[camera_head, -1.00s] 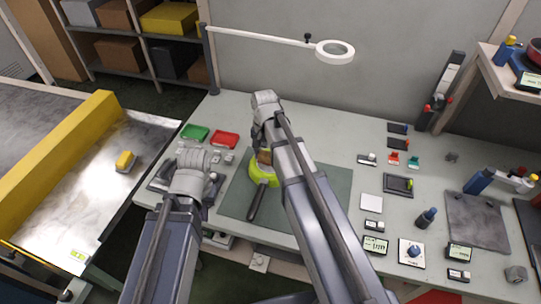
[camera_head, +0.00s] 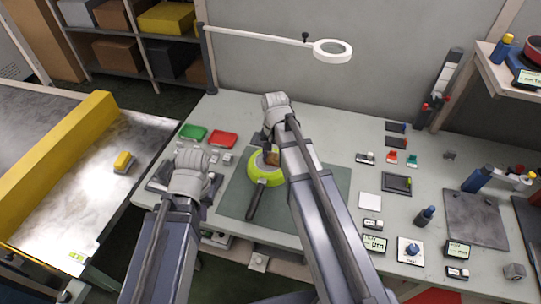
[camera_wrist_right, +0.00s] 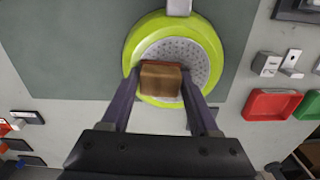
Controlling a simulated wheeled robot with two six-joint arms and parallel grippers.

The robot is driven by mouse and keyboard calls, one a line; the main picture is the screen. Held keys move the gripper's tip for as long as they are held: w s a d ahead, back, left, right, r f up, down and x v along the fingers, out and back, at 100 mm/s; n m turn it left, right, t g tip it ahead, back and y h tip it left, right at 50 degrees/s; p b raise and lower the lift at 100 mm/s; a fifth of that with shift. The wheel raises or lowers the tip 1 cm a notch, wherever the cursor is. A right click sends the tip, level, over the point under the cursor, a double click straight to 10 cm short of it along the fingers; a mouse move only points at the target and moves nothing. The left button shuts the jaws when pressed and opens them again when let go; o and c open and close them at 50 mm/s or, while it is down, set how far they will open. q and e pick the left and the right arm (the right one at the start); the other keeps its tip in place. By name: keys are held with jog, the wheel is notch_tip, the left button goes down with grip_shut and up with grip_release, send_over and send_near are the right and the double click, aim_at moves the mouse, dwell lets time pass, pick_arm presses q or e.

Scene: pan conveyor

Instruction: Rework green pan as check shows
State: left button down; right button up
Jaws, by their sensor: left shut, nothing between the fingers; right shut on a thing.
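The green pan (camera_head: 259,180) lies on the dark green mat (camera_head: 233,196) with its dark handle toward the front. In the right wrist view the pan (camera_wrist_right: 140,45) shows a grey speckled inside. My right gripper (camera_wrist_right: 160,80) is shut on a brown block (camera_wrist_right: 161,79) with a reddish edge, held over the pan's inside. In the head view the block (camera_head: 271,158) is partly hidden by my right arm. Whether it touches the pan floor I cannot tell. My left gripper (camera_head: 186,182) is shut and empty, left of the mat, its fingers mostly hidden.
A green tray (camera_head: 193,132) and a red tray (camera_head: 222,140) sit at the back left. A magnifier lamp (camera_head: 332,50) hangs above the table. A conveyor with a yellow rail (camera_head: 70,145) is at the left. Cards, a dial box (camera_head: 410,250) and bottles fill the right side.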

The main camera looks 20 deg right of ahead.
notch_tip(320, 180, up, 6)
jog(key=p, duration=0.6)
dwell(0.4)
notch_tip(320, 180, up, 3)
jog(key=p, duration=0.3)
jog(key=shift+r, duration=0.1)
dwell(0.4)
